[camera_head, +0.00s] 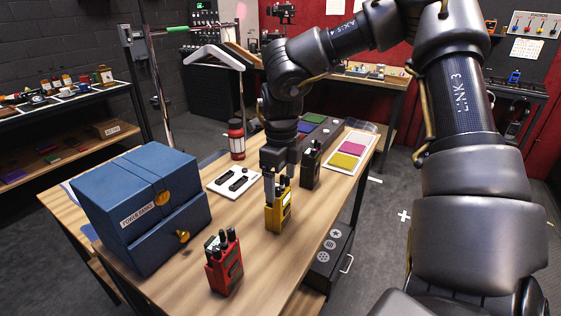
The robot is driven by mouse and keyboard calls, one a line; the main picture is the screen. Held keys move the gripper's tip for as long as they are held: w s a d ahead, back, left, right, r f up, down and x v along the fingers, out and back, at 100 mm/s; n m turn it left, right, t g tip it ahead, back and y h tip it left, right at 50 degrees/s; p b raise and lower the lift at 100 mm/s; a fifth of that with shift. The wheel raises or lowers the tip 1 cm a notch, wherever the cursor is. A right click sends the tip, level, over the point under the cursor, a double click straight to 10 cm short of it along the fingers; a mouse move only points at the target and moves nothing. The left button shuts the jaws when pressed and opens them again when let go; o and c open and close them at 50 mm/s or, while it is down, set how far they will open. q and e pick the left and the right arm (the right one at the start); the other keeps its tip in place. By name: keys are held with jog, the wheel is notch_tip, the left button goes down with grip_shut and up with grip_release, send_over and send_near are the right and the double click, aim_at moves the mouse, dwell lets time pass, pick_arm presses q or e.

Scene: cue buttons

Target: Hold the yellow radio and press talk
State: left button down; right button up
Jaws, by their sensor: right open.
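The yellow radio (277,214) stands upright near the middle of the wooden table. My right gripper (277,190) points down over its top, with the fingers reaching to the radio's upper part. The gripper is open, and I cannot tell whether a finger touches the radio. The talk button cannot be made out. A red radio (224,268) stands nearer the front, and a dark radio (311,166) stands behind and to the right of the yellow one. My left gripper is not in view.
A blue box with drawers (139,210) stands at the table's left. A white panel with dark slots (235,181) lies behind the yellow radio, near a red and white canister (236,139). A tray with coloured pads (347,154) lies at the back right. Bare table surrounds the yellow radio's front.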

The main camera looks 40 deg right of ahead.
aim_at(281, 192)
notch_tip(281, 192, down, 2)
jog(key=shift+s+f, duration=0.1)
jog(key=shift+f, duration=0.8)
jog(key=shift+c, duration=1.4)
jog(key=c, duration=0.9)
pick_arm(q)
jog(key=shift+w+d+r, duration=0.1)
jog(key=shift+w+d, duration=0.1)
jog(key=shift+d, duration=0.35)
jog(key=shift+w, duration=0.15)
